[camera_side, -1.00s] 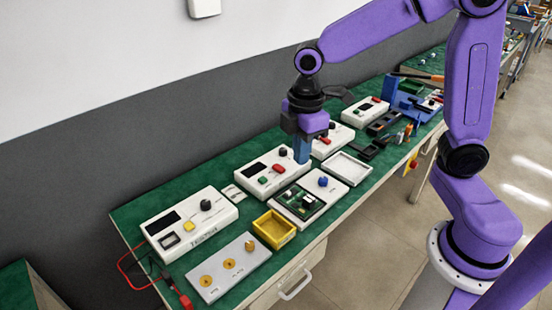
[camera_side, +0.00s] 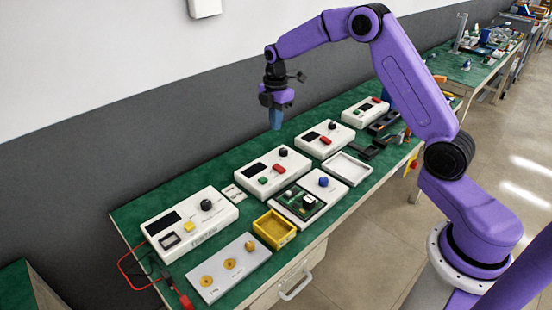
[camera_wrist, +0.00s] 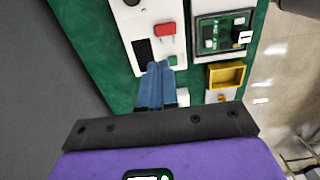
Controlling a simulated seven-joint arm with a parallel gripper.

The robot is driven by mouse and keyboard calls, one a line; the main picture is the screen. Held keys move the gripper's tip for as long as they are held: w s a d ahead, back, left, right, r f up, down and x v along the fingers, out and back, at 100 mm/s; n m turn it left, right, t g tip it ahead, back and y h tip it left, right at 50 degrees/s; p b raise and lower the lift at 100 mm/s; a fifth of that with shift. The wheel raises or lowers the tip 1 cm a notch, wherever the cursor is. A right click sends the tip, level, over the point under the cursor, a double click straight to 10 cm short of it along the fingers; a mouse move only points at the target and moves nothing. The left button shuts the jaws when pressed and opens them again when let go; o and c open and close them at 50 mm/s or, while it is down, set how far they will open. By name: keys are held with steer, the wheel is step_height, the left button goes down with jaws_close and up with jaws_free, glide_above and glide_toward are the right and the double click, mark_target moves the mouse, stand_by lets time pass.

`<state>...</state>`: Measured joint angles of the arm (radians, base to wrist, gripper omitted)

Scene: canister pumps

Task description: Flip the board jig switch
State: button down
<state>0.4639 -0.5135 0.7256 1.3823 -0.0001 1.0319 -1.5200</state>
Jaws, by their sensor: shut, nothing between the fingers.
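The board jig (camera_side: 329,191) is a white plate on the bench holding a green circuit board (camera_side: 300,201) with a blue knob (camera_side: 323,181) at its far right. I cannot make out the position of any switch on it. In the wrist view the circuit board (camera_wrist: 222,36) shows at upper right, right of the fingertips. My gripper (camera_side: 275,126) is shut and empty, with blue fingers pointing down, raised above the back of the bench, behind and above the jig. In the wrist view its fingertips (camera_wrist: 160,68) overlap the white panel box beside the jig.
A white panel box (camera_side: 264,165) with a display and red, green and black controls stands behind the jig. A yellow tray (camera_side: 274,229) and a grey plate (camera_side: 226,285) lie to the left; a white tray (camera_side: 346,168) lies to the right. The wall (camera_side: 130,150) rises behind.

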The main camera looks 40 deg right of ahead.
mark_target(276, 166)
steer(key=shift+d+f, duration=0.1)
stand_by(0.3)
step_height(276, 166, down, 14)
steer(key=shift+r, duration=0.1)
stand_by(0.5)
steer(key=shift+w+f, duration=0.15)
steer(key=shift+f, duration=0.1)
stand_by(0.4)
steer(key=shift+s+r, duration=0.3)
steer(key=shift+s, duration=0.5)
steer(key=shift+r, duration=0.1)
step_height(276, 166, up, 14)
stand_by(0.3)
